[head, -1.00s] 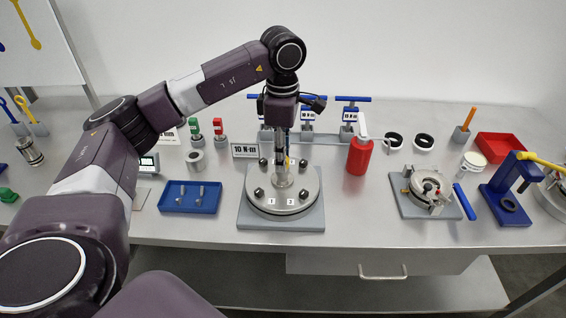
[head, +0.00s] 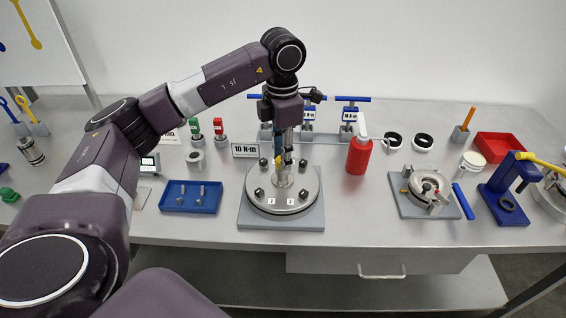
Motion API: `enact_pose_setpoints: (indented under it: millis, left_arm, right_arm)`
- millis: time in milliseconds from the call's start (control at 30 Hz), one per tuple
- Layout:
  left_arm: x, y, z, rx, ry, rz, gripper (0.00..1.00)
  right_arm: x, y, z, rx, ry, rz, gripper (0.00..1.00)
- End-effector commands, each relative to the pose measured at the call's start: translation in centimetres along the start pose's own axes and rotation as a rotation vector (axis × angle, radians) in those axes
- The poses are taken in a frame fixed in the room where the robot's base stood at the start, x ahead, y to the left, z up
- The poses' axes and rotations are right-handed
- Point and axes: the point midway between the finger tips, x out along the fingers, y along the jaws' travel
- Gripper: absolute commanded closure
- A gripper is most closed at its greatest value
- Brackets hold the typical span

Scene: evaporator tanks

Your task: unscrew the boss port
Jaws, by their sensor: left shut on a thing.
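A round metal flange plate (head: 262,206) lies on a grey square base (head: 250,222) in the middle of the table. Several dark bolts and labels "1" and "2" are on its face. The boss port (head: 283,180) stands up as a silver post at the plate's centre. My left gripper (head: 284,160) points straight down over it, its fingers shut on the upper part of the boss port. The fingers partly hide the port's top. The port appears upright and at the plate. My right gripper is not in view.
A blue tray (head: 190,208) with small metal parts is left of the plate. A "10 N·m" sign (head: 245,150) stands behind it. A red bottle (head: 359,156) is close on the right, with a clamp fixture (head: 408,208) beyond. Table is clear in front.

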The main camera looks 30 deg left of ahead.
Motion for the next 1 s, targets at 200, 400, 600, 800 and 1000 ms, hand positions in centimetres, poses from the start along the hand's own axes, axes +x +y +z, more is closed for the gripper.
enact_pose_setpoints:
  millis: [200, 400, 600, 800, 1000]
  left_arm:
    - [0.03, -0.04, 0.03, -0.004, 0.000, -0.001, 1.00]
    - [-0.02, -0.05, 0.02, -0.086, 0.000, -0.001, 1.00]
    - [-0.07, -0.02, 0.02, -0.319, 0.000, 0.000, 1.00]
    - [-0.01, -0.01, 0.02, -0.449, 0.000, 0.000, 1.00]
    - [0.01, -0.01, 0.03, -0.455, -0.001, 0.000, 1.00]
  right_arm:
    - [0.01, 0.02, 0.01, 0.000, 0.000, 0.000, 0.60]
    - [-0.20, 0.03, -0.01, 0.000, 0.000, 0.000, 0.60]
    - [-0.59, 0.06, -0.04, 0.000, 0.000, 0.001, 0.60]
    - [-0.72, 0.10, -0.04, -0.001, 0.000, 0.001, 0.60]
    - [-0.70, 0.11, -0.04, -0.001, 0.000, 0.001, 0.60]
